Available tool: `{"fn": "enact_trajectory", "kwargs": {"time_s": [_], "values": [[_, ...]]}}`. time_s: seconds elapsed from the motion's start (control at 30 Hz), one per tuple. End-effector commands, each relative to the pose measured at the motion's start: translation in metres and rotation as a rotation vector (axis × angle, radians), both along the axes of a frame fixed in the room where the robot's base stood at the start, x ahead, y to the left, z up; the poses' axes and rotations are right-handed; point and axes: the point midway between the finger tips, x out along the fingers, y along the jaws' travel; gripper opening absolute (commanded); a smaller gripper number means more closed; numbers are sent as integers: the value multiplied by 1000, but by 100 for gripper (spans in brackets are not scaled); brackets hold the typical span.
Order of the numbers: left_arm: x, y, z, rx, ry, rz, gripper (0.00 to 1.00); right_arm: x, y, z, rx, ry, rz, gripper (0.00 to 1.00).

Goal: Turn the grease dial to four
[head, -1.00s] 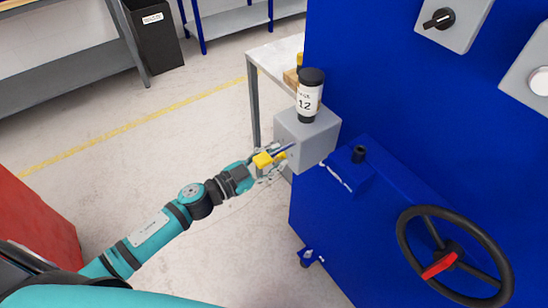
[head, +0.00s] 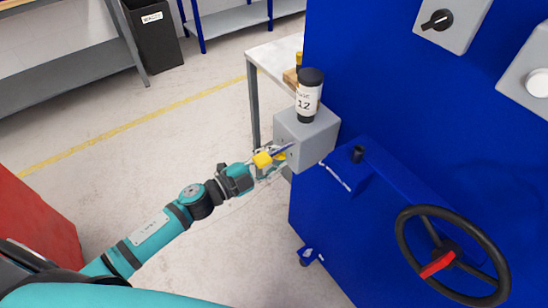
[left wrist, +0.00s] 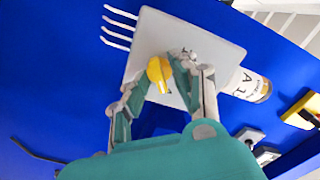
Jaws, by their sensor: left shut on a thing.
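The yellow grease dial (left wrist: 158,70) is on the face of a grey box (head: 312,135), which is fixed to the side of the blue machine. The box also shows in the left wrist view (left wrist: 205,45). My left gripper (head: 273,160) is at the face of the box. In the left wrist view its fingers (left wrist: 172,68) are closed around the yellow dial. The fingers cover part of the dial, and I cannot read any numbers or its setting. A black-capped bottle (head: 309,95) marked 12 stands upright on the box. My right gripper is not in view.
The blue machine (head: 390,120) fills the right side, with a black handwheel (head: 402,240) and a black switch (head: 437,20). A white table (head: 275,57) stands behind the box. A red cabinet (head: 35,215) is at the left. The floor between is clear.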

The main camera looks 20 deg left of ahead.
Motion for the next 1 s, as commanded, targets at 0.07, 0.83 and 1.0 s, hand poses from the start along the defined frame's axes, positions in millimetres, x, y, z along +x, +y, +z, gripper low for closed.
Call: {"fn": "enact_trajectory", "kwargs": {"time_s": [0.07,0.83,1.0], "values": [[-1,0,-1,31,-22,0,0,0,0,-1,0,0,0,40],[-1,0,-2,107,-81,0,29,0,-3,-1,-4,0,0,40],[-1,0,-1,106,-80,0,32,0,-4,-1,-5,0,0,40]]}}
